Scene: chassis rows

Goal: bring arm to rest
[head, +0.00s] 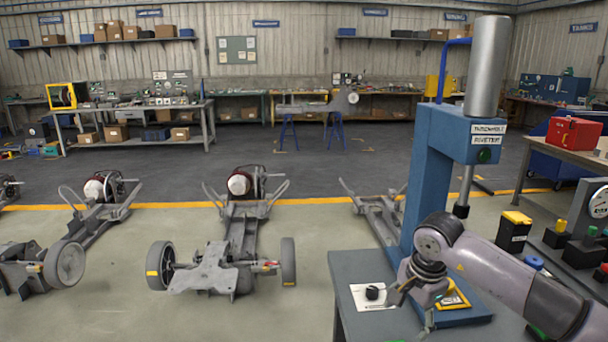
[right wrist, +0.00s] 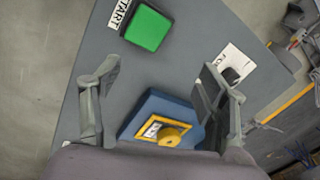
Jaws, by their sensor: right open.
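My right arm (head: 500,268) comes in from the lower right of the head view, bent over the grey bench. My right gripper (head: 408,306) points down over the bench, in front of the blue riveter press (head: 428,190). In the right wrist view its two fingers (right wrist: 160,80) are spread wide with nothing between them. Below them are a green START button (right wrist: 147,27) and a blue base with a yellow-framed fixture (right wrist: 165,133). My left arm and gripper are not in view.
The grey bench top (head: 360,322) carries a white plate with a black knob (head: 372,293). To the right stand a yellow-topped black box (head: 514,230), a dial gauge (head: 598,203) and a red toolbox (head: 574,132). Wheeled chassis (head: 215,268) stand on the floor at left.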

